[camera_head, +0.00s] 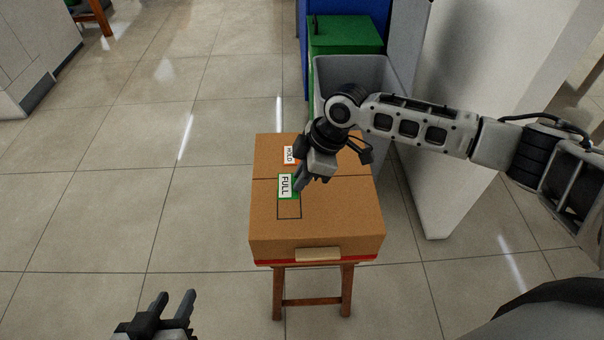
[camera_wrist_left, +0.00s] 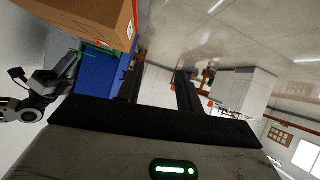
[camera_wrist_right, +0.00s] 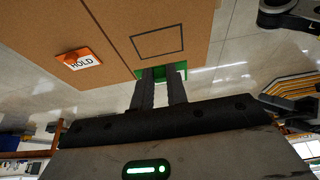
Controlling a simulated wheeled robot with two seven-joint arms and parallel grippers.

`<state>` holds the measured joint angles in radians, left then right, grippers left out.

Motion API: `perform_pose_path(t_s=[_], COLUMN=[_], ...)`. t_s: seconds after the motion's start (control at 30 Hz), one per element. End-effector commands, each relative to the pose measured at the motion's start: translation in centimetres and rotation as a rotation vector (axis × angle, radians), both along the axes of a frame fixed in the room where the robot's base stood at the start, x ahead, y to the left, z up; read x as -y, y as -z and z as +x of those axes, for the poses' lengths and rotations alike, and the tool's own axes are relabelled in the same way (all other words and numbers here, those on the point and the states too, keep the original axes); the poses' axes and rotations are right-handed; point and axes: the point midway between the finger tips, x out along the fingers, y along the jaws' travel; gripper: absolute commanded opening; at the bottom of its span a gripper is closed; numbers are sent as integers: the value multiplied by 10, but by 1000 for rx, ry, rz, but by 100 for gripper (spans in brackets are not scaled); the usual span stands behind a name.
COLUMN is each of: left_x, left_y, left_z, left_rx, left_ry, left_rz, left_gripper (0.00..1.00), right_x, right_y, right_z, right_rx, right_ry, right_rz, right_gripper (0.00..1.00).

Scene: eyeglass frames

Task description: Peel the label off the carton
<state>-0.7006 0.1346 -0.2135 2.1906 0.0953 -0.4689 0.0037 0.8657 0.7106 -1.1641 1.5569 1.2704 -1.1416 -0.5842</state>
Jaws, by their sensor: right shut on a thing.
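The brown carton (camera_head: 345,215) sits on a small wooden stool; it also shows in the left wrist view (camera_wrist_left: 85,15). The green-edged white FULL label (camera_head: 286,186) is at my right gripper (camera_head: 300,187), whose fingers are shut on its edge. The label's green part shows around the fingertips in the right wrist view (camera_wrist_right: 180,69). I cannot tell whether the label still touches the carton. A bare black-outlined rectangle (camera_head: 289,209) lies beside it on the carton top. An orange-edged HOLD label (camera_head: 290,154) lies further back. My left gripper (camera_head: 175,295) is open and empty, low at front left.
The wooden stool (camera_head: 312,301) stands on a tiled floor. A grey open bin (camera_head: 398,75) and a green box (camera_head: 345,35) stand behind the carton. A white wall or panel (camera_head: 440,170) is on the right. Floor to the left is clear.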

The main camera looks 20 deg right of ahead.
Motion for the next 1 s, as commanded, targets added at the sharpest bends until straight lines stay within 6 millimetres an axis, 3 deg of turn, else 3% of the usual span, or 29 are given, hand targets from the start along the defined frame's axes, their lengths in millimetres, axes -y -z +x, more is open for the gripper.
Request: perform_pose_path(t_s=[0.6,1.0], left_x=[-6,-7], left_y=[-16,-12], left_z=[0,-2], left_rx=[-25,-37], left_ry=[10,17], left_rz=[59,78], left_gripper=[36,36], right_x=[0,0], right_y=[-40,-44], right_z=[0,0], right_rx=[0,0], right_ry=[0,0], right_rz=[0,0], right_gripper=[0,0])
